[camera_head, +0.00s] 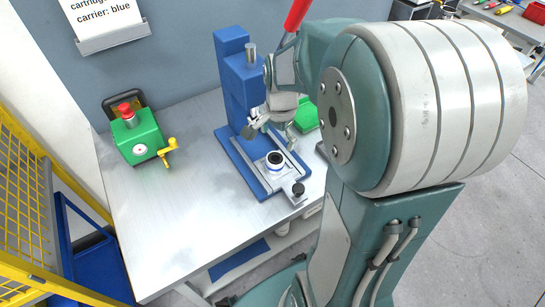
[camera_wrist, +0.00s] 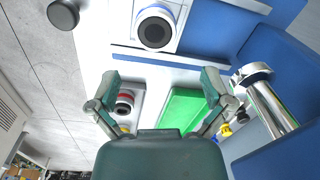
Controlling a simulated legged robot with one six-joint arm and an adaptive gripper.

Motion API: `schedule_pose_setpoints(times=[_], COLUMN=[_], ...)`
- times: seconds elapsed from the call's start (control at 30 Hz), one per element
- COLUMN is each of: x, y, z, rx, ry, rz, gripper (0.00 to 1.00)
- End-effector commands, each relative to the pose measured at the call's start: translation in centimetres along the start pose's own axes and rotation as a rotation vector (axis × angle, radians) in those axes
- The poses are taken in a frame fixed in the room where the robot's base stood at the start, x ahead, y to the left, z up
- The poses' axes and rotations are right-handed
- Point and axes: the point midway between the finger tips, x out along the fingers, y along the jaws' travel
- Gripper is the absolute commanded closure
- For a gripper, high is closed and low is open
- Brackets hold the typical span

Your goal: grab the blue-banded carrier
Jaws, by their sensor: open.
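A small round carrier with a black-rimmed top and a bluish band (camera_head: 275,160) sits on the slide plate of the blue press. My gripper (camera_head: 271,133) is open and empty, above and behind this carrier, close to the press column. In the wrist view my fingers (camera_wrist: 160,92) are spread apart, and the carrier lies beyond their tips. A red-banded carrier (camera_wrist: 125,103) stands on a grey holder beside the left finger.
The blue press (camera_head: 232,85) rises close to my gripper. A black knob (camera_head: 298,189) is at the slide's front end. A green block (camera_wrist: 182,110) lies beside the red-banded carrier. A green crank box (camera_head: 135,137) stands at left; the bench (camera_head: 170,215) before it is clear.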

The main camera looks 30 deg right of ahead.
Motion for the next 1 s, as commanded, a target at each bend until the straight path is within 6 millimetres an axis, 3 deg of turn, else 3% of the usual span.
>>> schedule_pose_setpoints(times=[0.1,0.37,0.6,0.9,0.93,1.0], x=[2.1,4.4,8.0,8.6,8.6,8.6], y=[0.1,0.2,0.6,0.5,0.5,0.5], z=[0.1,0.1,0.0,0.0,0.0,0.0], rx=[-0.001,-0.002,-0.004,-0.004,-0.004,-0.004], ry=[-0.003,-0.001,-0.002,0.0,0.0,0.0], rz=[0.004,0.002,0.002,-0.001,-0.001,-0.001], gripper=[0.0,0.0,0.0,0.0,0.05,0.36])
